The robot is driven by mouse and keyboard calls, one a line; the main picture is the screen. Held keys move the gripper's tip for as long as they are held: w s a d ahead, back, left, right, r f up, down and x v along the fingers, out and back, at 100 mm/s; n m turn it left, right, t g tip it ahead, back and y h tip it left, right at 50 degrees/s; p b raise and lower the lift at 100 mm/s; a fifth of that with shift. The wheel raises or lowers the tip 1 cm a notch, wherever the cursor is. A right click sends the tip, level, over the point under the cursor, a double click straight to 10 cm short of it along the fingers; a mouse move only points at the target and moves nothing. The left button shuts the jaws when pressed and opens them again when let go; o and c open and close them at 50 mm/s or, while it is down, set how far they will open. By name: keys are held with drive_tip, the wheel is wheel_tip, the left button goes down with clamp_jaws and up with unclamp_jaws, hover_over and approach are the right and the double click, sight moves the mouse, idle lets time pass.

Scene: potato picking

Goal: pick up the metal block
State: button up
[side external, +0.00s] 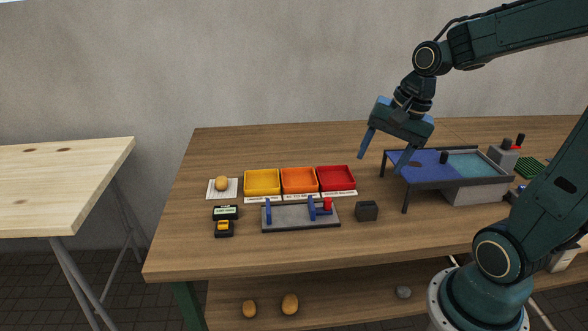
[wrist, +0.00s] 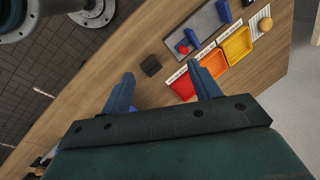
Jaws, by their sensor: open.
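The metal block looks like a small dark grey block (side external: 367,211) on the wooden table, just right of the grey fixture plate. It also shows in the wrist view as a dark block (wrist: 151,66), above and between the fingertips in the picture. My gripper (side external: 383,164) is open and empty, held well above the table, up and to the right of the block. Its two blue fingers are spread apart in the wrist view (wrist: 165,80). Nothing touches the block.
A grey fixture (side external: 290,217) with blue posts and a red part stands left of the block. Yellow (side external: 262,195), orange (side external: 299,193) and red (side external: 336,190) trays sit behind it. A raised blue-surfaced frame (side external: 425,182) stands to the right. Table in front is clear.

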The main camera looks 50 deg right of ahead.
sight(368, 205)
drive_tip(key=d+f+m+y, duration=0.2)
drive_tip(key=d+f+m, duration=0.6)
drive_tip(key=d+m, duration=0.3)
drive_tip(key=shift+w+d+m, duration=0.25)
drive_tip(key=shift+w+m, duration=0.2)
drive_tip(key=shift+m, duration=0.55)
drive_tip(key=shift+f, duration=0.2)
drive_tip(key=shift+x, duration=4.2)
drive_tip(key=shift+a, duration=0.2)
drive_tip(key=shift+x, duration=2.55)
